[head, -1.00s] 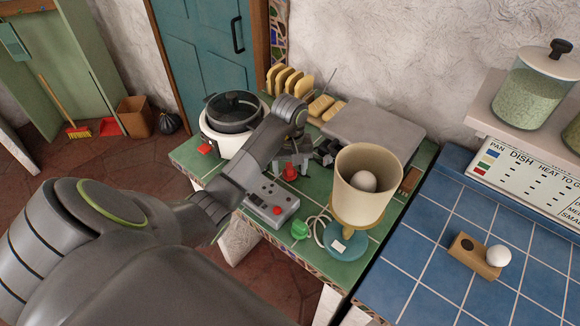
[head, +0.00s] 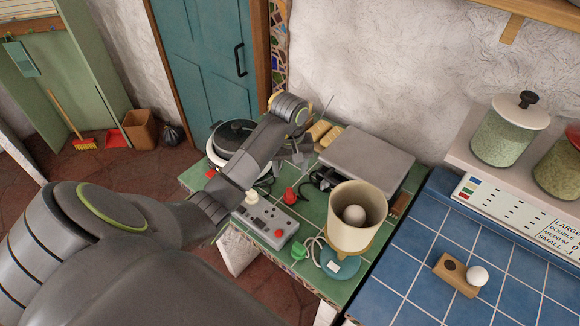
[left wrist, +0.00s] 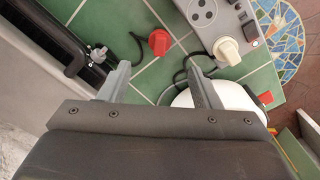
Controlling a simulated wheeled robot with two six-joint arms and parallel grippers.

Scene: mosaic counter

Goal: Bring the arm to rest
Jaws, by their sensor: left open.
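My left arm reaches in from the left in the head view. Its gripper (head: 299,155) hangs over the green-tiled counter (head: 318,208) between the cooker and the grey flat-topped appliance. In the left wrist view the two fingers (left wrist: 158,78) stand wide apart with nothing between them. A red plug (head: 291,195) lies on the tiles below the gripper and also shows ahead of the fingers in the wrist view (left wrist: 159,42). A grey power strip (head: 268,221) carries a white plug (head: 252,197), seen too in the wrist view (left wrist: 226,50). My right gripper is not in view.
The white cooker (head: 216,158) with a dark lid is partly behind my arm. The grey flat-topped appliance (head: 368,158) stands at the back. A lamp (head: 352,230) with a cream shade and a green plug (head: 299,252) are near the front. A blue-tiled counter (head: 410,270) adjoins on the right.

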